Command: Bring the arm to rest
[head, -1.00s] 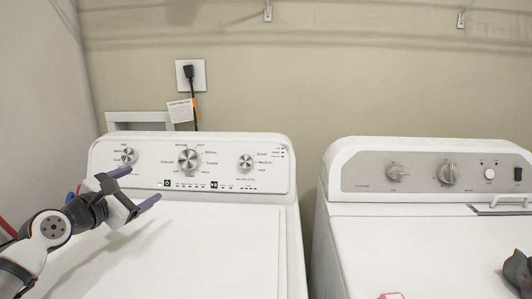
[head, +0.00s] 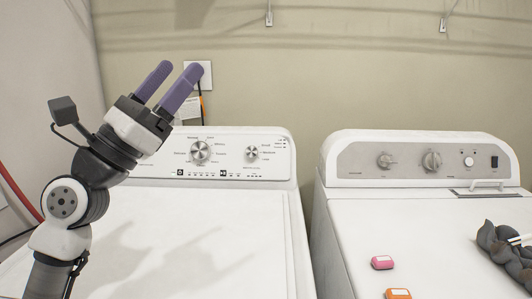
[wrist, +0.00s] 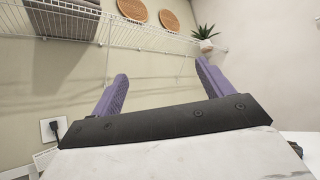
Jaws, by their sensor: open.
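My gripper (head: 172,82) is raised above the left side of the washer in the head view, with its purple fingers pointing up and to the right. The fingers are apart with nothing between them. In the wrist view the two fingers (wrist: 160,85) stand open against the wall, with a wire shelf beyond them. My gripper touches nothing that I can see.
A white washer (head: 215,215) stands below my arm, its lid shut. A second white machine (head: 345,225) stands at right, with a pink box (head: 382,262), an orange box (head: 398,293) and a dark grey cloth (head: 508,255) on top. A wire shelf (wrist: 135,32) hangs high on the wall.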

